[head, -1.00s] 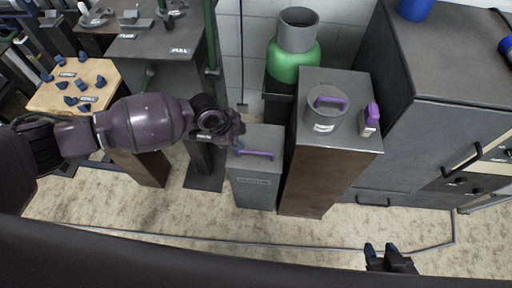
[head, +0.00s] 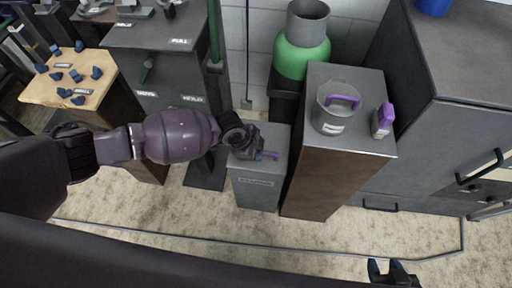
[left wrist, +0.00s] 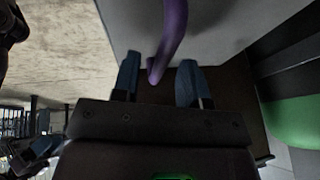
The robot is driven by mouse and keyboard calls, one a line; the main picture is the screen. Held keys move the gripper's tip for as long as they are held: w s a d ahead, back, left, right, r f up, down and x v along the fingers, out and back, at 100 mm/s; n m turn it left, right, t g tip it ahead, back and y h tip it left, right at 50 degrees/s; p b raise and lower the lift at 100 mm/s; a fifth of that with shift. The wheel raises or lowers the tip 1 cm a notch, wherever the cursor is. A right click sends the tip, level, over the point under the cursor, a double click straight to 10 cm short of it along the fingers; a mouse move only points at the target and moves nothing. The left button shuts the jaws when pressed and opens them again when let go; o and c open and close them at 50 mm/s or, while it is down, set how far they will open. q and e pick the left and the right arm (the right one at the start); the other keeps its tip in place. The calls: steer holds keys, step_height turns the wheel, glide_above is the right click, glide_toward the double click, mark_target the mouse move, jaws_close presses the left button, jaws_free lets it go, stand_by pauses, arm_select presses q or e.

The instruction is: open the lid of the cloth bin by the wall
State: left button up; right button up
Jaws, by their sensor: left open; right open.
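The cloth bin (head: 256,191) is a grey box with a label on its front, standing on the floor by the wall. Its flat lid (head: 273,135) is closed and has a purple handle (head: 271,155), partly hidden by my left gripper (head: 258,153). In the left wrist view the open fingers of my left gripper (left wrist: 160,66) point at the lid. The end of the purple handle (left wrist: 172,38) shows between them, nearer the left finger; I cannot tell if they touch. My right gripper (head: 392,270) is open and empty at the lower right, away from the bin.
A green cylinder (head: 300,57) is behind. A grey lever stand (head: 176,75) is at left. Floor in front is clear.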

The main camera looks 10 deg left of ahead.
steer(key=shift+s, duration=0.1)
arm_select(q)
jaws_close()
arm_select(e)
steer(key=shift+s+f, duration=0.15)
steer(key=shift+f, duration=0.05)
arm_select(q)
steer(key=shift+w+r, duration=0.1)
steer(key=shift+r, duration=0.05)
